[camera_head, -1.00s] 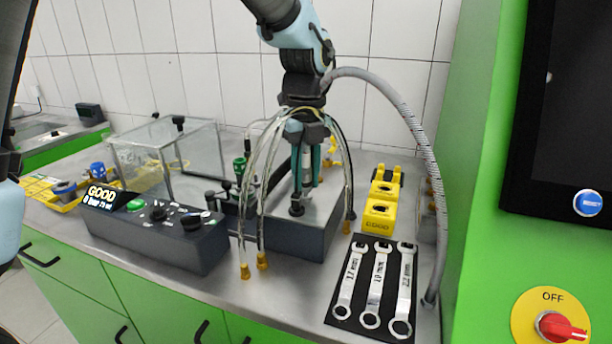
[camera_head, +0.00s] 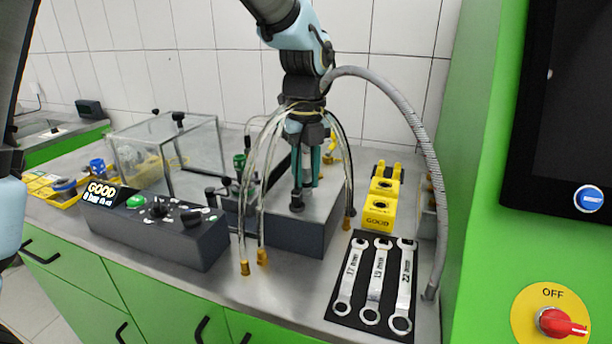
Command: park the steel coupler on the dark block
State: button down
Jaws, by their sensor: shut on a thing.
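My gripper (camera_head: 301,184) points down over the dark block (camera_head: 290,232), with its teal fingers shut on a small grey piece, which I take to be the steel coupler (camera_head: 297,201). The coupler shows just below the fingertips, over the block's grey top. Whether its underside touches the top or hangs slightly above it, I cannot tell. The fingers and the tubes around the wrist hide part of it.
Clear tubes with brass ends (camera_head: 245,268) hang around the gripper, some in front of the block. A control box (camera_head: 158,232) stands left, yellow holders (camera_head: 379,212) right, and a wrench mat (camera_head: 350,318) front right. A grey hose (camera_head: 428,160) arches right.

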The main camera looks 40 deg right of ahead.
jog(key=shift+f, duration=0.15)
jog(key=c, duration=0.6)
grip_release()
notch_tip(320, 180, up, 7)
jog(key=p, duration=0.6)
dwell(0.4)
